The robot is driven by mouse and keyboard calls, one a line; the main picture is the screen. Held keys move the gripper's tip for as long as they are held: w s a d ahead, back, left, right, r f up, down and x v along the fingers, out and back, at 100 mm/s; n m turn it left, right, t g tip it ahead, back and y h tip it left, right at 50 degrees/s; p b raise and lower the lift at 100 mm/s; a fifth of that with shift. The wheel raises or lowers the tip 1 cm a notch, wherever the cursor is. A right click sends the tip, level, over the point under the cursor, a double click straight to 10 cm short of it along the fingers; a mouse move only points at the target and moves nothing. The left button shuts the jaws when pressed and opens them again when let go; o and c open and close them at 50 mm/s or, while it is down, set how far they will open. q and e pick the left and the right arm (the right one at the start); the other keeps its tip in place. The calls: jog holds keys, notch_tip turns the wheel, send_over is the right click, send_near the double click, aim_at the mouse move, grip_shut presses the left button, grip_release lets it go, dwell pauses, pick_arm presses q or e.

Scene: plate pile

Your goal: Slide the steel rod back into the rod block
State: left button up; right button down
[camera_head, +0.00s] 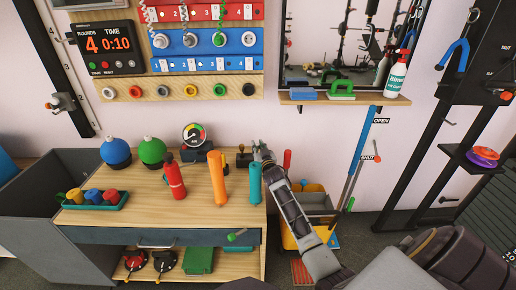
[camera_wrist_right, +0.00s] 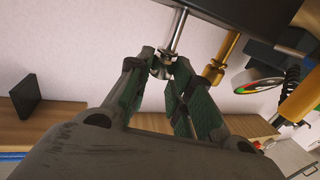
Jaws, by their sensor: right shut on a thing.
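The steel rod (camera_wrist_right: 178,32) is a shiny thin bar in the right wrist view. Its end with a collar sits between the fingertips of my right gripper (camera_wrist_right: 164,66), which is shut on it. The rod runs up to a dark block (camera_wrist_right: 235,12) at the top edge, likely the rod block; whether it is inside or only in front of it I cannot tell. A brass rod (camera_wrist_right: 220,60) stands beside it at the same block. In the head view my right gripper (camera_head: 262,154) is small at the back right of the bench. My left gripper is not in view.
A yellow bin (camera_head: 290,240) stands right of the bench. The bench's front middle is clear.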

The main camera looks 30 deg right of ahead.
jog(key=c, duration=1.2)
grip_release()
jog(key=shift+s, duration=0.1)
jog(key=shift+v, duration=5.9)
jog(key=shift+a, duration=0.1)
jog(key=shift+s, duration=0.1)
